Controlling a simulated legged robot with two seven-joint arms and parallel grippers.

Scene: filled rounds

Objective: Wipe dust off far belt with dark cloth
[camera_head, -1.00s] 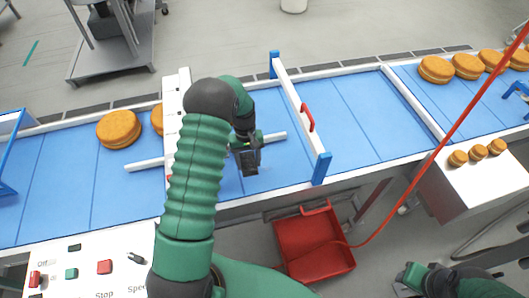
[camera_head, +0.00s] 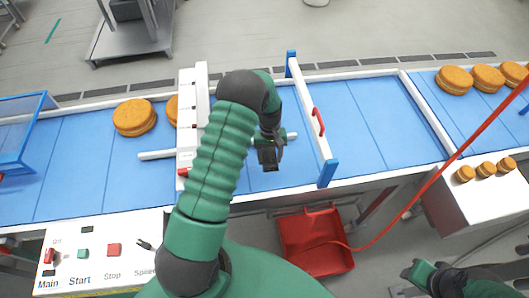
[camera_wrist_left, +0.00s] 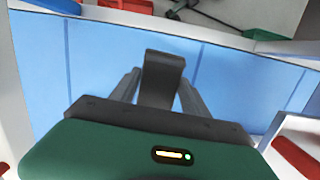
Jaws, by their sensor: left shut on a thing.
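My left gripper (camera_head: 268,150) is over the blue belt (camera_head: 375,120), between a white machine head and a white crossbar. It is shut on a dark grey cloth (camera_wrist_left: 163,75), which hangs between the fingers in the left wrist view. In the head view the cloth shows as a small dark patch (camera_head: 269,164) just below the fingers. Whether it touches the belt I cannot tell. No dust can be made out on the belt. My right gripper (camera_head: 418,274) is at the lower right, away from the belt; its fingers are too unclear to read.
The white crossbar (camera_head: 309,105) with a red handle stands right of my left gripper, the white machine head (camera_head: 187,125) left of it. Round brown patties (camera_head: 134,117) lie on the belt. A control panel (camera_head: 100,252) and red bin (camera_head: 316,240) are nearer. A red hose (camera_head: 425,190) crosses the right.

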